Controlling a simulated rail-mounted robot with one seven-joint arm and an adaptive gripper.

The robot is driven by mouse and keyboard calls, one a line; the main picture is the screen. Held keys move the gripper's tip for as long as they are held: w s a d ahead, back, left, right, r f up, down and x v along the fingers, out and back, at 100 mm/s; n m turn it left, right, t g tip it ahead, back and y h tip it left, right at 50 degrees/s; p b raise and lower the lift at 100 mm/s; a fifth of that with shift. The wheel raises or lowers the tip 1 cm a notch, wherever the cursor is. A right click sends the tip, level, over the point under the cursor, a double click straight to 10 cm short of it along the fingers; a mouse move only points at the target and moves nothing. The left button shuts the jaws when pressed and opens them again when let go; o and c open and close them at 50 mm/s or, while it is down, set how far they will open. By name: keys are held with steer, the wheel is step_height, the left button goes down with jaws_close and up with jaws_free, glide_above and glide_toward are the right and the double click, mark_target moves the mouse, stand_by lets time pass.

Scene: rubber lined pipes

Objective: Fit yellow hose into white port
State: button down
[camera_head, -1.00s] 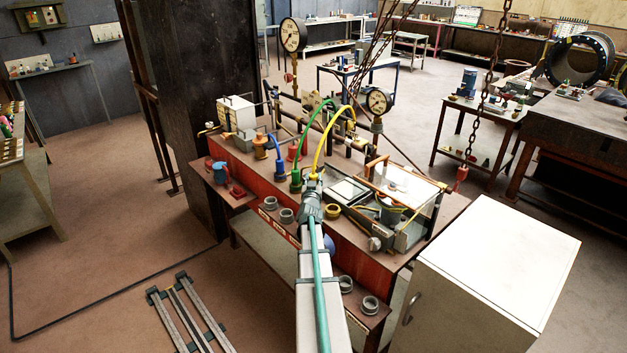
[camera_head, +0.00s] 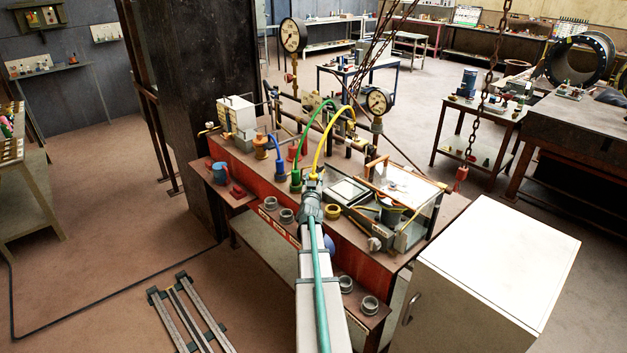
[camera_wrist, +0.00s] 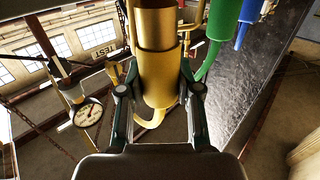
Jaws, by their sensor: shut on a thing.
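The yellow hose (camera_head: 321,143) arches up from the bench rig in the head view and comes down to my gripper (camera_head: 313,182). In the wrist view, its thick gold-yellow end fitting (camera_wrist: 158,65) stands between the two fingers of my gripper (camera_wrist: 160,92), which are shut on it. The fitting hangs above the bench in the head view; its lower tip is hidden by my arm. Pale grey ring-shaped ports (camera_head: 287,215) sit along the front of the bench. I cannot tell which port is the white one.
A green hose (camera_head: 296,178) and a blue hose (camera_head: 277,152) stand just left of my gripper. A yellow ring port (camera_head: 332,211) and a glass-sided box (camera_head: 405,190) lie to its right. A white cabinet (camera_head: 500,265) stands at the front right.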

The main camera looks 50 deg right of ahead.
steer(key=shift+f, duration=0.4)
steer(key=shift+r, duration=0.15)
stand_by(0.4)
